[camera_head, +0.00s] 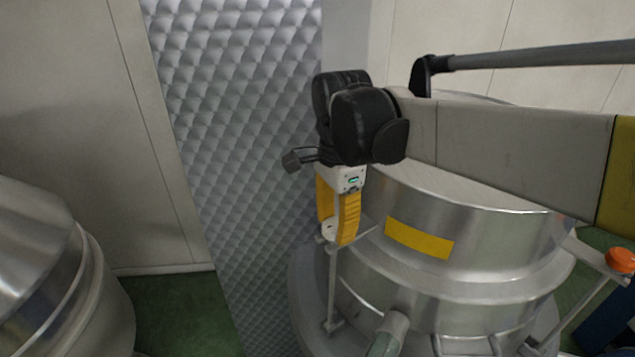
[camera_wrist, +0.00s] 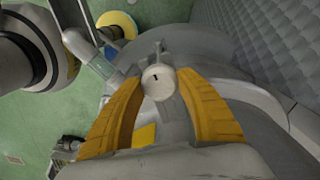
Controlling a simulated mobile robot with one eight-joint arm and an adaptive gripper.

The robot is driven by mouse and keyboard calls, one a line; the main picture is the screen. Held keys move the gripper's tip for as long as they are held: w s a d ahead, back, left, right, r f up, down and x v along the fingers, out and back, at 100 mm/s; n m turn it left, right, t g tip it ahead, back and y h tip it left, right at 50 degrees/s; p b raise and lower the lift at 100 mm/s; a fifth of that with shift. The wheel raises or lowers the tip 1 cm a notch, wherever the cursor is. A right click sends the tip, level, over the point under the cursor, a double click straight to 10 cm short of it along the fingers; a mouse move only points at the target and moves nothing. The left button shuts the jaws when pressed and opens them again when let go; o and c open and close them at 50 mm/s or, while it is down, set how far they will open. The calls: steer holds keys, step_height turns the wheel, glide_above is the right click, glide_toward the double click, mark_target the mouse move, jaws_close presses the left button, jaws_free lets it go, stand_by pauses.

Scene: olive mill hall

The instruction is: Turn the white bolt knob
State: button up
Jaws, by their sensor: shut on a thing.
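The white bolt knob (camera_wrist: 158,82) is round with a small dark slot on its face. In the wrist view it sits between the tips of my gripper (camera_wrist: 158,88), whose two yellow fingers close on it from both sides. In the head view my gripper (camera_head: 337,236) points down at the top of a thin upright rod beside the steel vessel (camera_head: 480,212). A bit of the white knob (camera_head: 328,231) shows between the fingers there; the rest is hidden by them.
The steel vessel has a yellow label (camera_head: 419,238) close to the right of my fingers. An orange knob (camera_head: 620,260) is at the far right. A quilted metal panel (camera_head: 235,120) rises behind and left. Another steel vessel (camera_head: 50,270) stands at the left, with green floor between.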

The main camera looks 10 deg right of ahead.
steer(key=n+b, duration=0.1)
steer(key=n, duration=0.2)
steer(key=shift+f+n, duration=0.15)
steer(key=shift+n, duration=0.15)
steer(key=n+b, duration=0.2)
steer(key=n, duration=0.2)
steer(key=shift+n, duration=0.3)
steer(key=n+b, duration=0.1)
steer(key=n, duration=0.3)
steer(key=shift+n, duration=0.3)
steer(key=shift+n+b, duration=0.3)
steer(key=shift+n, duration=1.5)
steer(key=o, duration=1.2)
steer(key=shift+w, duration=0.1)
